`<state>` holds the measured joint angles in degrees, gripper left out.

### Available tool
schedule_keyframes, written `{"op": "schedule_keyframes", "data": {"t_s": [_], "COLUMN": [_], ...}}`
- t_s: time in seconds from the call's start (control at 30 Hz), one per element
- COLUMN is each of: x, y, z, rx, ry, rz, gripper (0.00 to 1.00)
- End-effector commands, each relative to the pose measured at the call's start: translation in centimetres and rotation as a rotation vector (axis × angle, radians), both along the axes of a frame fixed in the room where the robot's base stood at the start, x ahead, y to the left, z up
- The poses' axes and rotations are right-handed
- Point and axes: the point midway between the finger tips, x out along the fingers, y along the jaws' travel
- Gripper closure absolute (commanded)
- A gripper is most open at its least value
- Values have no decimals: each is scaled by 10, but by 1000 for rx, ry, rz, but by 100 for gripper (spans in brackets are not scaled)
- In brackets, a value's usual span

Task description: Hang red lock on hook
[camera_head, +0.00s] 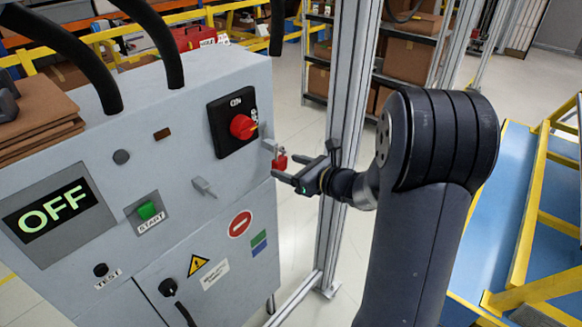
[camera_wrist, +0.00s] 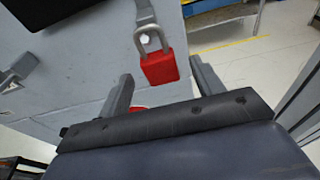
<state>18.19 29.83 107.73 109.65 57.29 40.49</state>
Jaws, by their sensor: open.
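The red lock (camera_head: 280,161) hangs by its metal shackle from a small hook (camera_head: 268,146) at the right edge of the grey cabinet's front. In the wrist view the red lock (camera_wrist: 160,67) hangs upright with its shackle around the hook (camera_wrist: 147,36). My gripper (camera_head: 285,176) is at the lock, with its fingers pointing left toward the cabinet. In the wrist view my gripper (camera_wrist: 160,90) is open, its fingers apart on either side below the lock, with nothing seen between them. Whether a finger touches the lock cannot be told.
The grey cabinet (camera_head: 190,130) carries a red rotary switch (camera_head: 241,126), a latch (camera_head: 204,187), a green START button (camera_head: 147,210) and an OFF display (camera_head: 53,210). A metal post (camera_head: 348,100) stands right behind my gripper. Yellow rails (camera_head: 530,210) are at the far right.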

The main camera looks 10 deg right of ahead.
Motion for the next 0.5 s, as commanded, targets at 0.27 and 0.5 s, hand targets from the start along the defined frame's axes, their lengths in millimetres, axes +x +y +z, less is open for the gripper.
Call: {"op": "schedule_keyframes", "data": {"t_s": [0.27, 0.5], "x": [-2, -30], "y": [-2, -24], "z": [0, 7], "rx": [0, -1], "ry": [0, -3], "rz": [-1, -6], "gripper": [37, 37]}}
